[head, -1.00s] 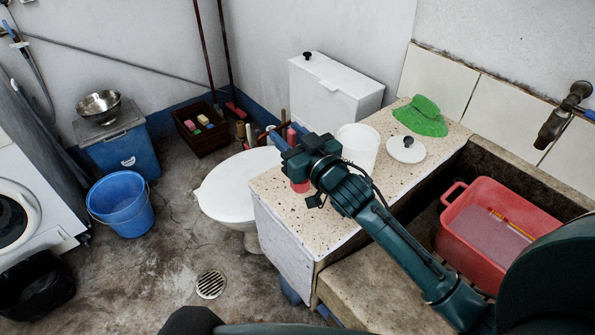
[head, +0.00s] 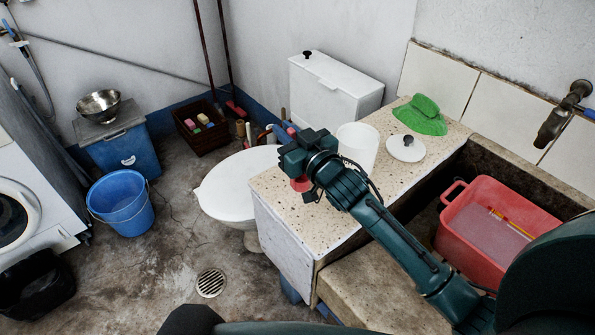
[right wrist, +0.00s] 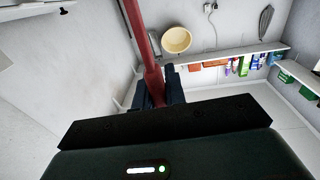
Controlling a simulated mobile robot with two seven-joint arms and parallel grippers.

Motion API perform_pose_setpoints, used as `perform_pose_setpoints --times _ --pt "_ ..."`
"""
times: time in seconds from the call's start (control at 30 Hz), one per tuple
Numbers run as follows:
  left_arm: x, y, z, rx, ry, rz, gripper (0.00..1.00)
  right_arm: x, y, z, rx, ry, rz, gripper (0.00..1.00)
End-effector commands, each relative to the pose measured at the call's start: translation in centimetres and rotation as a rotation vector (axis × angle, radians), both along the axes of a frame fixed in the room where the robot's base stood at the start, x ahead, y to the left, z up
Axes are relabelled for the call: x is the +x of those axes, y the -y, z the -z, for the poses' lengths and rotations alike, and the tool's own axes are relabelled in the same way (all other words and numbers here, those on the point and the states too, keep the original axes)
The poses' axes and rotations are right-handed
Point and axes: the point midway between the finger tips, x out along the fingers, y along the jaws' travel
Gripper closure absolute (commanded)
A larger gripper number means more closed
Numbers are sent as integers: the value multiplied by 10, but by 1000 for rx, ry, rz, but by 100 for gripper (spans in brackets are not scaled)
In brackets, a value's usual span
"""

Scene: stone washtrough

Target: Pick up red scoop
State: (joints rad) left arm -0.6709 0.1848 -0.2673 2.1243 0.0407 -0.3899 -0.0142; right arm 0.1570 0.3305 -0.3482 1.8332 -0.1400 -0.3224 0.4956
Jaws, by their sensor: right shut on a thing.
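The red scoop (head: 300,184) shows in the head view as a small red part just below my right gripper (head: 292,154), above the left end of the speckled counter. My gripper hides most of it. In the right wrist view, a long red shaft of the scoop (right wrist: 141,40) runs from the top edge down between the dark fingers of my right gripper (right wrist: 157,92), which are shut on it. Whether the scoop touches the counter is hard to tell. My left gripper is not in view.
The speckled counter (head: 290,222) also bears a white container (head: 357,146), a white lid (head: 406,148) and a green scoop-like item (head: 420,116). A red basin (head: 490,250) sits in the stone trough at right. A white toilet (head: 235,188) stands left of the counter.

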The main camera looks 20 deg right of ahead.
Motion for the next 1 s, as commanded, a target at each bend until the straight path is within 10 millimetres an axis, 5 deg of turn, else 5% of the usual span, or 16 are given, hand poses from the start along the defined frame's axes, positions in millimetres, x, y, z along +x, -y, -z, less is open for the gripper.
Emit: perform_pose_setpoints --times 0.37,0.8,1.0 --pt "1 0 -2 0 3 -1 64 0 0 -4 0 2 0 100" --pt "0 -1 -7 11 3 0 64 0 0 -82 -1 5 -1 100" --pt "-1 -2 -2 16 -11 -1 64 0 0 -99 1 2 0 100"
